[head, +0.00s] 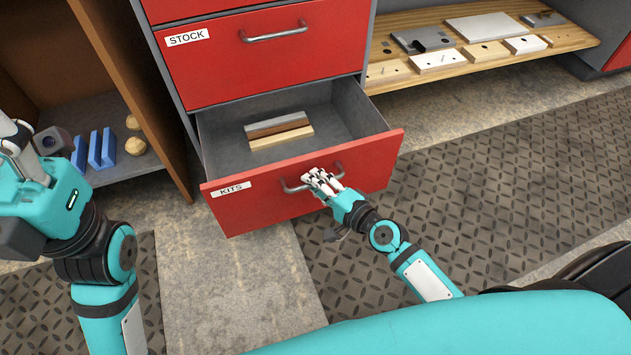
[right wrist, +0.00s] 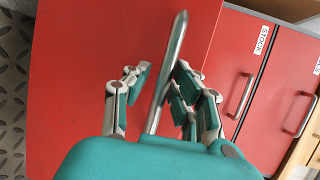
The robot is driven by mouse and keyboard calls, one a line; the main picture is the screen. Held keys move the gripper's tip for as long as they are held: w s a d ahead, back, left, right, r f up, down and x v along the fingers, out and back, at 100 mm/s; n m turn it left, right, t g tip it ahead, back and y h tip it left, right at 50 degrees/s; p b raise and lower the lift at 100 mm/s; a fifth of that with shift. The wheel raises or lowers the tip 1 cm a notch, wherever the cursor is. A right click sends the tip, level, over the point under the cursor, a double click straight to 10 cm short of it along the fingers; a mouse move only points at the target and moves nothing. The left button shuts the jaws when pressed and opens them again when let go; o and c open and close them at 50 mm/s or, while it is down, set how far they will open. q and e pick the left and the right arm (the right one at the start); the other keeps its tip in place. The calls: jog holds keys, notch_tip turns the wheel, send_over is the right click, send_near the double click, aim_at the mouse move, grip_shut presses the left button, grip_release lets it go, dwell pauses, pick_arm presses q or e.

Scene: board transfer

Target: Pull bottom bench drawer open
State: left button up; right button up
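The bottom bench drawer (head: 228,209), red and labelled KITS, stands pulled well out, its grey inside showing. Its metal bar handle (head: 292,187) is on the front; it also shows in the right wrist view (right wrist: 174,62). My right gripper (head: 322,178) is at the handle. In the right wrist view, the fingers of my right gripper (right wrist: 155,82) stand apart on both sides of the bar, with a clear gap on the left side. My left gripper (head: 22,150) is at the left edge, partly cut off, and its opening cannot be made out.
A stack of bars (head: 278,130) lies in the drawer. The red STOCK drawer (head: 250,55) above is shut. A brown cabinet with blue blocks (head: 100,150) stands at left. A wooden shelf (head: 480,50) with plates is at right. Floor mat (head: 480,190) is clear at right.

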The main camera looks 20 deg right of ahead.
jog(key=shift+o, duration=0.8)
jog(key=shift+r, duration=0.1)
jog(key=v, duration=1.2)
